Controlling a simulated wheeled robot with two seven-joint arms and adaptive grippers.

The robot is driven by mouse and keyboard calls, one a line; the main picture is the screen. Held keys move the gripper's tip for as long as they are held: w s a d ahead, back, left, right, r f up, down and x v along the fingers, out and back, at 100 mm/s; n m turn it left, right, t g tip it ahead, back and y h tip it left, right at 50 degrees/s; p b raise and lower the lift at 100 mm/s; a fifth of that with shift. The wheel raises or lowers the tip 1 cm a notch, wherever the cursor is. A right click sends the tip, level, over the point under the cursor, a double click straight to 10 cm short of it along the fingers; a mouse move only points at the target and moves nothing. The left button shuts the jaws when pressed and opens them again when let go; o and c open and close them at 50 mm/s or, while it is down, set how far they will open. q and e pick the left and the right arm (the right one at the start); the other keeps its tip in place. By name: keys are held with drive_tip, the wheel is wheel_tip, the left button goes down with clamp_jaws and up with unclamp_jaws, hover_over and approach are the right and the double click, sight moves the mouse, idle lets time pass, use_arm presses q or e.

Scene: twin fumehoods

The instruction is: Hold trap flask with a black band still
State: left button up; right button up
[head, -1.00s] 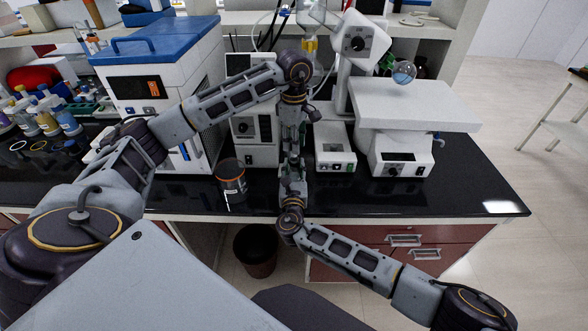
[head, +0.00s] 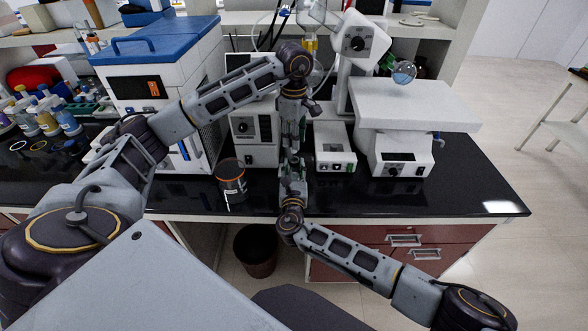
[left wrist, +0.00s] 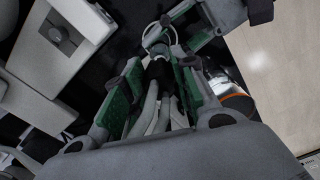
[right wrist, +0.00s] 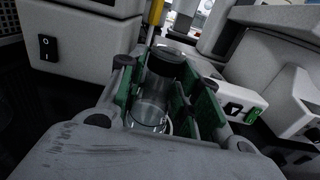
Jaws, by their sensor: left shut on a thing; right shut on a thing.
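The trap flask, a clear glass cylinder with a black band (right wrist: 165,64), is upright between the green finger pads of my right gripper (right wrist: 163,90), which is shut on it. In the head view my right gripper (head: 292,177) reaches up from below to the bench front. My left gripper (head: 292,145) points down just above it. In the left wrist view, my left gripper (left wrist: 155,95) is shut on grey tube-like pieces (left wrist: 151,105) at a black part. What exactly it grips is partly hidden. The flask is hidden behind the grippers in the head view.
A dark jar with an orange band (head: 231,180) stands left of the grippers on the black bench (head: 470,190). A white and blue instrument (head: 150,110) stands left, white bench units (head: 388,165) right. A waste bin (head: 254,255) is below. The right bench end is clear.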

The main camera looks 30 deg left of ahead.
use_arm(q)
drive_tip(key=shift+r, duration=2.75)
drive_tip(key=shift+f, duration=0.1)
drive_tip(key=shift+s+a+f, duration=0.25)
drive_tip(key=shift+f, duration=0.15)
drive_tip(key=s+a+f, duration=0.4)
drive_tip(key=s+f, duration=0.4)
drive_tip(key=f, duration=0.1)
drive_tip(key=shift+s+a+f, duration=0.25)
drive_tip(key=shift+a+f, duration=0.05)
drive_tip(key=shift+f, duration=0.1)
drive_tip(key=shift+f, duration=2.5)
drive_tip(key=shift+f, duration=0.1)
drive_tip(key=shift+f, duration=2.4)
